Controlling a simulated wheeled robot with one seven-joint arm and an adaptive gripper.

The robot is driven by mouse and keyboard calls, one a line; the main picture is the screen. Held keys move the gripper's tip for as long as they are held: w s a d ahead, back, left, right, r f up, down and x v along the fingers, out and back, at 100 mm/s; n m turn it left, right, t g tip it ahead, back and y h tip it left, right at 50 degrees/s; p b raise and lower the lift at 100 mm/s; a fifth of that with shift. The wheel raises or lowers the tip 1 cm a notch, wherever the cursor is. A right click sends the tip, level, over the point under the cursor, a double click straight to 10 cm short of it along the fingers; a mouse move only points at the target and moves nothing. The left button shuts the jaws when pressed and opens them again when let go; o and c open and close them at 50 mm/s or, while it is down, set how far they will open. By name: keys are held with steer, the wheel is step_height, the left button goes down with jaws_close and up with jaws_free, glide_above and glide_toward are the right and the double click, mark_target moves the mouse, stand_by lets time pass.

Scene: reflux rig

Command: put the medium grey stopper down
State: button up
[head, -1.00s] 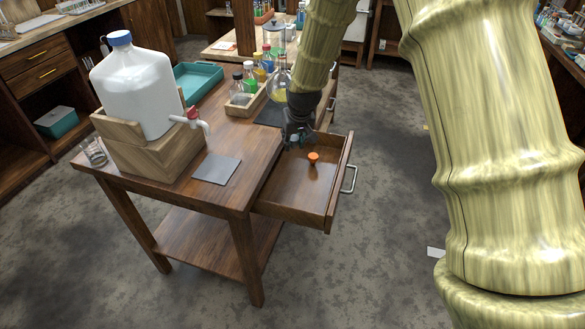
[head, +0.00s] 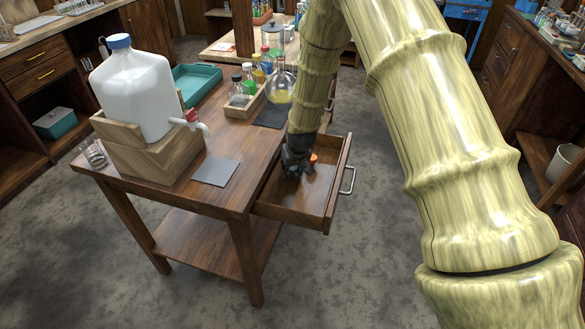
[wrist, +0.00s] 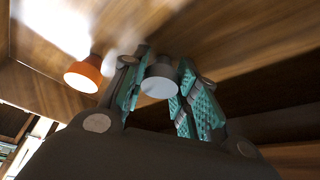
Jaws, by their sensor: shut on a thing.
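My gripper (head: 294,168) is down inside the open drawer (head: 318,200) of the wooden table. In the wrist view my gripper (wrist: 158,92) has its teal-padded fingers on either side of a grey stopper (wrist: 159,80), shut on it. The stopper's pale round end faces the camera. Whether it touches the drawer floor I cannot tell. In the head view the gripper hides the stopper. An orange stopper (wrist: 83,74) stands in the drawer beside my gripper, apart from it; it also shows in the head view (head: 313,157).
On the tabletop are a large white jug (head: 135,90) in a wooden stand, a grey mat (head: 215,171), a teal tray (head: 197,82), a rack of bottles (head: 240,107) and a round flask (head: 282,88). The drawer's front right part is clear.

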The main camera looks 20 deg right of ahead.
steer(key=shift+s+f, duration=0.15)
steer(key=shift+f, duration=0.25)
steer(key=shift+f, duration=0.1)
steer(key=o, duration=0.8)
steer(key=shift+s+f, duration=0.1)
steer(key=shift+f, duration=0.05)
steer(key=shift+c, duration=0.2)
steer(key=shift+f, duration=0.2)
steer(key=shift+r, duration=0.15)
steer(key=shift+r, duration=0.75)
steer(key=v, duration=1.1)
steer(key=shift+r+b, duration=0.3)
steer(key=shift+r, duration=0.1)
